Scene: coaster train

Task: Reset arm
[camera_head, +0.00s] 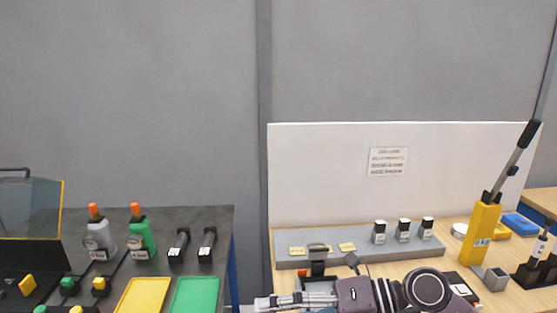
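My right arm lies across the bottom edge of the head view, in front of the wooden table (460,262). Its gripper (262,304) points left, at the table's left front edge. The fingers are seen side-on and partly cut off by the picture's bottom edge, so I cannot tell whether they are open or shut. No held thing can be made out. My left gripper and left arm are not in view.
The wooden table bears a grey rack (350,254) with small black bottles, a yellow lever device (482,235) and a blue tray (520,224). The dark left table (215,222) holds two bottles (140,235), a yellow tray (143,297) and a green tray (195,296). A gap separates the tables.

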